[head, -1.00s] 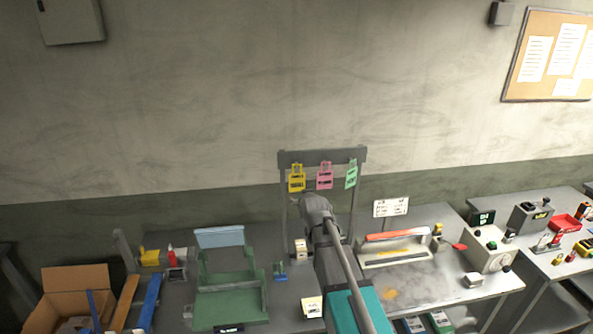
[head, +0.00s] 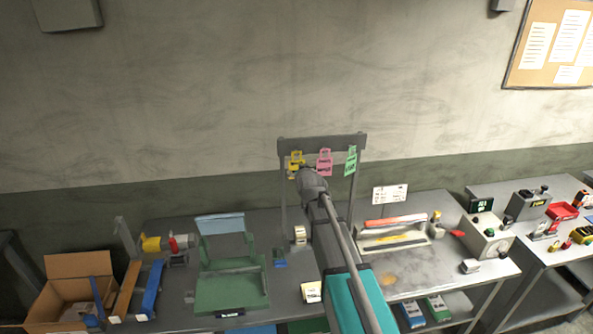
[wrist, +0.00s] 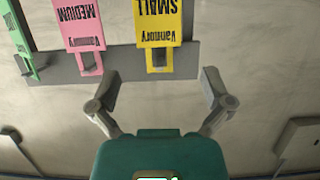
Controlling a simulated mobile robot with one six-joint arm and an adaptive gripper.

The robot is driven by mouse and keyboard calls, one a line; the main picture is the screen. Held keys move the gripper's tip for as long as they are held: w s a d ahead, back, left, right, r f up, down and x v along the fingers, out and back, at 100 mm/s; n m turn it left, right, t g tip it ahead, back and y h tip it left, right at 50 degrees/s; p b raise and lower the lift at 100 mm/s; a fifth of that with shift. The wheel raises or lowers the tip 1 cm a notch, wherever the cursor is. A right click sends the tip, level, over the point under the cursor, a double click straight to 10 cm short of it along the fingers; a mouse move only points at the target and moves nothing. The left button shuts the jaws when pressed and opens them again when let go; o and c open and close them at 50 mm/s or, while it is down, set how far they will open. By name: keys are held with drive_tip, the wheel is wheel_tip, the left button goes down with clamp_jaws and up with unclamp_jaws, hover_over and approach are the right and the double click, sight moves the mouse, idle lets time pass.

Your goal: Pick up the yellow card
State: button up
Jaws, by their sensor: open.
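The yellow card (head: 296,161) hangs at the left end of the grey rack bar (head: 322,143) in the head view, its lower part hidden behind my arm. In the wrist view the yellow card (wrist: 163,22) appears upside down, marked SMALL, with a clip or hook at its slot. My gripper (wrist: 161,88) is open and empty, its two fingers spread to either side of the card's slotted end. The fingers do not appear to touch the card. In the head view my arm hides the gripper's fingertips.
A pink card (head: 324,163) marked MEDIUM hangs beside the yellow one, and a green card (head: 350,160) hangs further right. Below are a bench with a green fixture (head: 230,290), a cardboard box (head: 75,268) and a grey tray (head: 392,241). The wall stands behind the rack.

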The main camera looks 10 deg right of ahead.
sight(297, 168)
drive_tip(key=b+x, duration=0.1)
drive_tip(key=x, duration=0.4)
drive_tip(key=shift+w+f+b, duration=0.15)
drive_tip(key=shift+w+b, duration=0.15)
drive_tip(key=shift+w, duration=0.05)
drive_tip(key=shift+w+d+f+b, duration=0.15)
drive_tip(key=shift+w+f+b, duration=0.35)
drive_tip(key=shift+w, duration=0.1)
drive_tip(key=shift+b+x, duration=0.75)
drive_tip(key=shift+x, duration=1.1)
drive_tip(key=shift+f, duration=0.1)
drive_tip(key=shift+s, duration=0.1)
drive_tip(key=c, duration=0.4)
